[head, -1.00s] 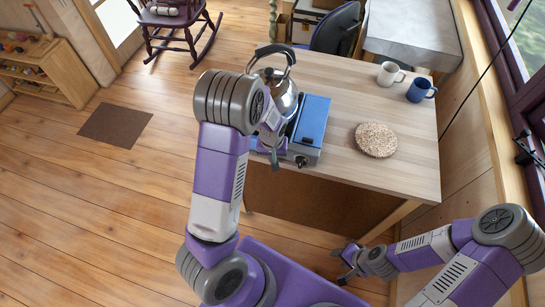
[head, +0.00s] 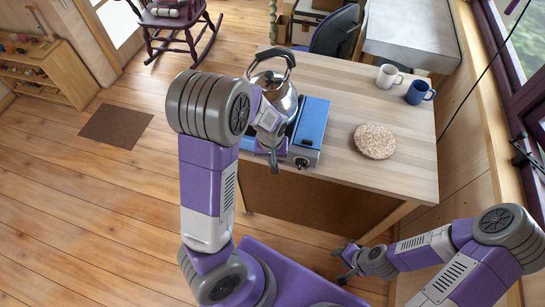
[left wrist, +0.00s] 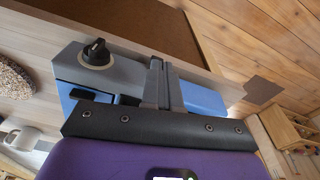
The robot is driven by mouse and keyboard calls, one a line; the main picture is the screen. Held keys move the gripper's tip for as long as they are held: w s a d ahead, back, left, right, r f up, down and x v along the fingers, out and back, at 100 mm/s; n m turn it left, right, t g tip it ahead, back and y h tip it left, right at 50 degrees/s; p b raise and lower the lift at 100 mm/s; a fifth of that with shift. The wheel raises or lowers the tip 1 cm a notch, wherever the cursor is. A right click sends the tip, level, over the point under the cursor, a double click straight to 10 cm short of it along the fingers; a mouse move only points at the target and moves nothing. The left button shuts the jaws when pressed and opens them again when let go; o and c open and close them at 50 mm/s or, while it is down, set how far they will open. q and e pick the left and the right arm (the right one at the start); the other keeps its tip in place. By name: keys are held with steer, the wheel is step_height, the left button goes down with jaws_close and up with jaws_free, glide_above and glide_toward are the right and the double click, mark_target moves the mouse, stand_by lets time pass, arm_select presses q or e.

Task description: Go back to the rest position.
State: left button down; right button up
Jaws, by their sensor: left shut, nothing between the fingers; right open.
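My left gripper (head: 273,158) is in front of the left side of the blue camping stove (head: 312,122) in the head view. In the left wrist view its fingers (left wrist: 162,82) are together with nothing between them, and the stove's black knob (left wrist: 96,50) shows beside them. I cannot tell whether they touch the stove. A steel kettle (head: 283,92) stands on the stove, partly hidden by my left arm. My right gripper (head: 345,262) is open and empty, low in front of the table, at the bottom of the head view.
The wooden table (head: 400,185) also holds a round cork mat (head: 375,141), a white mug (head: 388,76) and a blue mug (head: 420,92). A window wall runs along the right. Open floor with a brown mat (head: 116,125) lies to the left.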

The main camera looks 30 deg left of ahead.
arm_select(q)
steer(key=shift+s+r, duration=0.1)
steer(key=shift+r, duration=1)
